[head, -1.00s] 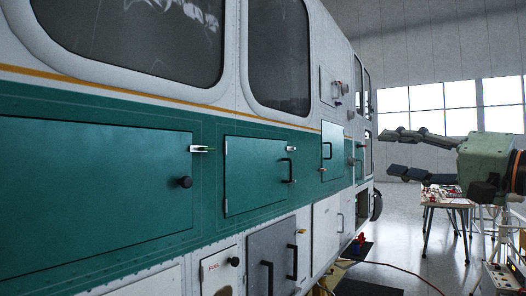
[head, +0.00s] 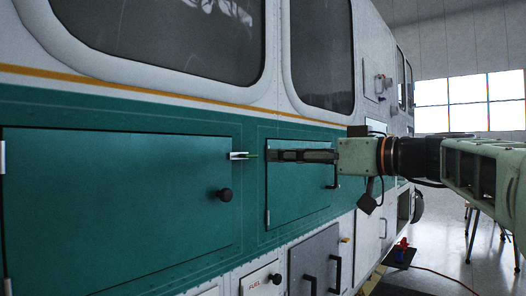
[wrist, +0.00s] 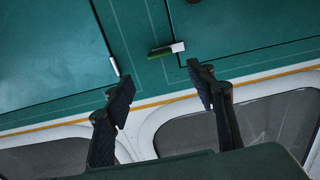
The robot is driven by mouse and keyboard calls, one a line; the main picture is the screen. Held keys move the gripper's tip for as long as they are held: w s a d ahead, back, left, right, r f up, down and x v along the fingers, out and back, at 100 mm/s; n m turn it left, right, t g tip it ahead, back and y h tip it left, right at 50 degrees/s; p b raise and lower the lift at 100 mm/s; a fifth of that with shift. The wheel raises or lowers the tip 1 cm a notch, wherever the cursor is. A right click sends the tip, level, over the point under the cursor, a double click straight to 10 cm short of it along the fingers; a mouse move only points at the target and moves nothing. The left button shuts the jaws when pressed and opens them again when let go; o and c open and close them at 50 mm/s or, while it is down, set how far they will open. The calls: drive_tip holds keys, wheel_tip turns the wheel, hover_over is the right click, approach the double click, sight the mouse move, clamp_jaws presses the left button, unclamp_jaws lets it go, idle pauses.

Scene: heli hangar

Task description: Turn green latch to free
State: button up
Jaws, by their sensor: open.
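The green latch (head: 253,155) is a small lever with a green tip on a white metal base. It sits at the upper right edge of the large green door panel (head: 110,200). In the wrist view the latch (wrist: 160,52) lies ahead of my gripper (wrist: 155,85), roughly between the two fingertips. My gripper (head: 272,155) is open and empty, its fingers pointing left toward the latch in the head view. The fingertips look close to it but a gap shows in the wrist view. The latch's green tip points away from the large door panel.
A black round knob (head: 225,195) sits on the large door below the latch. A smaller green door (head: 290,205) with a black handle is behind my gripper. A grey lower door (head: 314,262) and a fuel door (head: 262,280) are below.

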sight(257, 155)
drive_tip(key=p+x, duration=0.4)
drive_tip(key=x, duration=0.4)
drive_tip(key=shift+a+r+p, duration=0.1)
drive_tip(key=shift+r+p, duration=0.05)
drive_tip(key=shift+p, duration=0.15)
drive_tip(key=shift+w+a, duration=0.4)
drive_tip(key=shift+c, duration=0.2)
drive_tip(key=c, duration=1.1)
